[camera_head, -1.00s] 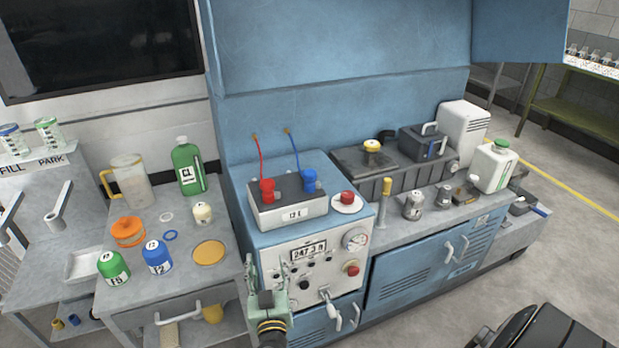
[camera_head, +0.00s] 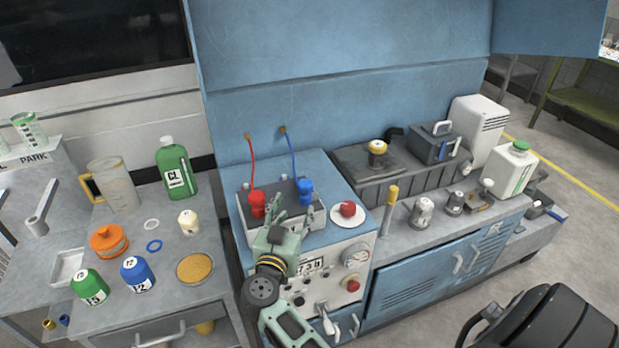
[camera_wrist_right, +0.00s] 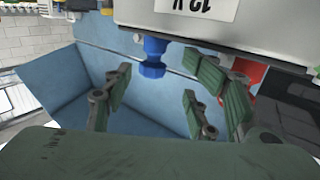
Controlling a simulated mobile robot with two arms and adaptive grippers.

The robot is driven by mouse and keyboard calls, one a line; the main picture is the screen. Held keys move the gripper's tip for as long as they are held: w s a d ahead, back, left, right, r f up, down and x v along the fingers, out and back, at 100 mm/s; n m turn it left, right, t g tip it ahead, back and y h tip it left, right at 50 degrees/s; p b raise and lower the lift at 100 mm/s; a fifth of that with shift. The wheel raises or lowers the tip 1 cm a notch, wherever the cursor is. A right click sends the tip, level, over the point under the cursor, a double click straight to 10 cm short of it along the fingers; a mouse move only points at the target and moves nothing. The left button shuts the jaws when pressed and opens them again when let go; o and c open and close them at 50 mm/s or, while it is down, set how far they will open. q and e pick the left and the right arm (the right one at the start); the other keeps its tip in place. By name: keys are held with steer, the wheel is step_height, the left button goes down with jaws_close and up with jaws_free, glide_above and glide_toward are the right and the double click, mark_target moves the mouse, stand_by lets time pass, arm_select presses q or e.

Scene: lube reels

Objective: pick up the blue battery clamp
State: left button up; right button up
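The blue battery clamp (camera_head: 305,190) sits on the right terminal of the battery (camera_head: 318,220), with a blue cable rising to the wall behind. It also shows in the right wrist view (camera_wrist_right: 153,57), beside the battery's labelled face. The red battery clamp (camera_head: 258,204) is on the left terminal. My right gripper (camera_head: 288,211) is raised in front of the battery and hides part of its front. In the right wrist view its fingers (camera_wrist_right: 158,88) are spread and empty, with the blue clamp beyond the gap, apart from them. My left gripper is not in view.
A red knob on a white dish (camera_head: 365,219) stands right of the battery. A yellow-topped rod (camera_head: 390,205) and metal canisters (camera_head: 422,212) are further right. The left bench holds bottles and a jug (camera_head: 115,188). The blue hood wall (camera_head: 340,90) is behind.

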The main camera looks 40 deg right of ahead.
mark_target(304, 190)
steer(key=shift+w+d, duration=0.25)
steer(key=shift+w+d+f, duration=0.1)
steer(key=shift+w+d, duration=0.15)
steer(key=shift+x, duration=1.05)
steer(key=x, duration=0.1)
steer(key=p+x, duration=0.1)
steer(key=x, duration=0.2)
steer(key=shift+d+r+p, duration=0.3)
steer(key=shift+d+p, duration=0.05)
steer(key=shift+d, duration=0.2)
steer(key=shift+w+d+f, duration=0.1)
steer(key=shift+w+d, duration=0.05)
steer(key=shift+d, duration=0.1)
steer(key=c, duration=1.1)
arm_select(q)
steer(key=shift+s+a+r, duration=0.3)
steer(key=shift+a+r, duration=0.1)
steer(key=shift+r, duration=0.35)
arm_select(e)
steer(key=shift+c, duration=0.6)
